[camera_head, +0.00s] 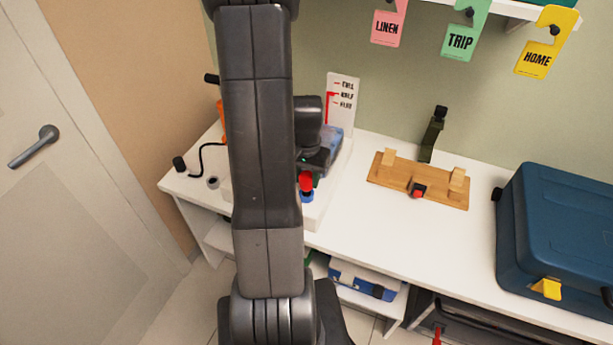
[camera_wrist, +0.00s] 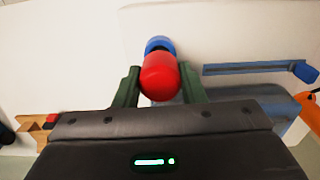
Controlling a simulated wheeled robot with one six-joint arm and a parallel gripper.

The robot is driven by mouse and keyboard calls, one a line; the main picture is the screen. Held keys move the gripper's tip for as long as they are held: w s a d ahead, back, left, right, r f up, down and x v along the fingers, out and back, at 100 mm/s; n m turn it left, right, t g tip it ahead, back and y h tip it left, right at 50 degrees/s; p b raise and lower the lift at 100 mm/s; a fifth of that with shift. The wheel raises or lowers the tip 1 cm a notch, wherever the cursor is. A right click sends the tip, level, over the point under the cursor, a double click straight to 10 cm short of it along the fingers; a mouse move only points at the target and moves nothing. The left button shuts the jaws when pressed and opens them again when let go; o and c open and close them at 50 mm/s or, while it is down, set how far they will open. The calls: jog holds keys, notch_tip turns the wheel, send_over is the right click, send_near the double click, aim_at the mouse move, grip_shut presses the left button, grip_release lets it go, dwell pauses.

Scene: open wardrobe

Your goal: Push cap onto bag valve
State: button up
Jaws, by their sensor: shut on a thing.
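My gripper (camera_wrist: 160,88) is shut on a red cap (camera_wrist: 159,74), with one dark green finger on each side of it. The cap also shows in the head view (camera_head: 306,181), just above a blue valve (camera_head: 307,197). In the wrist view the blue valve (camera_wrist: 160,44) shows directly beyond the cap, in line with it and partly hidden by it. The two look very close or touching; I cannot tell whether the cap is seated. A bluish bag (camera_head: 332,138) lies behind my gripper, partly hidden by my arm.
A white sign with red marks (camera_head: 341,98) stands behind. A wooden rack (camera_head: 407,190) with a small red-and-black item sits to the right. A dark blue case (camera_head: 560,235) stands at far right. A black cable (camera_head: 200,155) lies at left. White tabletop (camera_head: 445,245) is clear before the rack.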

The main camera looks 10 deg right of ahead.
aim_at(306, 175)
jog(key=shift+f+b, duration=1.45)
jog(key=shift+f, duration=0.05)
jog(key=o, duration=1.1)
jog(key=shift+o, duration=0.2)
jog(key=shift+r, duration=0.1)
notch_tip(306, 175, up, 14)
jog(key=shift+f, duration=0.2)
notch_tip(306, 175, down, 14)
jog(key=shift+r, duration=0.15)
jog(key=shift+r+p, duration=0.25)
jog(key=shift+p, duration=0.05)
jog(key=shift+f, duration=0.1)
dwell(0.4)
